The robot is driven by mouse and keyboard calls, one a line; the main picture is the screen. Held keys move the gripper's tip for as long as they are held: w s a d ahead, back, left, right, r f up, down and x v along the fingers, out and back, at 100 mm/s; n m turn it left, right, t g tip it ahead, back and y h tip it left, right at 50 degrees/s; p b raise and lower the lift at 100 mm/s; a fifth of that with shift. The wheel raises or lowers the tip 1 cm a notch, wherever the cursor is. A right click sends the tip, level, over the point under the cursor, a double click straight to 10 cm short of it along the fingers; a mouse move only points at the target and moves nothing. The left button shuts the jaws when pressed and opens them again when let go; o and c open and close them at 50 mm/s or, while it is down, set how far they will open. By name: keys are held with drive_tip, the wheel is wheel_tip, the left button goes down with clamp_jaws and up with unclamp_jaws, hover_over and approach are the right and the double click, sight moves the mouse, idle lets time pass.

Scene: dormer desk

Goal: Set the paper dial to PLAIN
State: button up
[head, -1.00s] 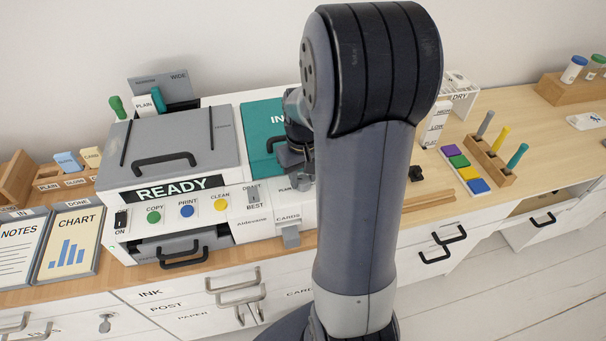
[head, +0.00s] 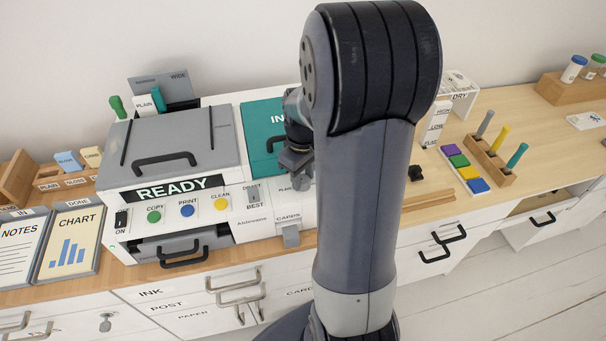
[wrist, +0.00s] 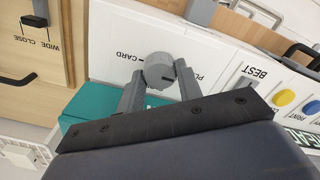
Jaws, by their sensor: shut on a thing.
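The paper dial (wrist: 158,70) is a round grey knob on the printer's white front panel, seen upside down in the wrist view. Its short dark mark lies at the lower right of the knob, on the side of the partly covered PLAIN label (wrist: 197,78). The CARD label (wrist: 126,56) is to the left. My gripper (wrist: 160,76) is shut on the dial, one finger on each side. In the head view my gripper (head: 297,162) is at the printer's front, and my arm hides the dial.
The teal INK lid (head: 262,125) is just behind my gripper. A grey lever (head: 291,237) at the CARDS slot sticks out below. The COPY, PRINT and CLEAN buttons (head: 187,210) are to the left. The READY display (head: 178,189) is lit.

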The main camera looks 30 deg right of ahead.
sight(303, 179)
drive_tip(key=o, duration=1)
wheel_tip(303, 179, up, 11)
drive_tip(key=shift+f, duration=0.15)
wheel_tip(303, 179, down, 11)
drive_tip(key=shift+r, duration=0.1)
idle(0.5)
drive_tip(key=shift+r, duration=0.1)
idle(0.3)
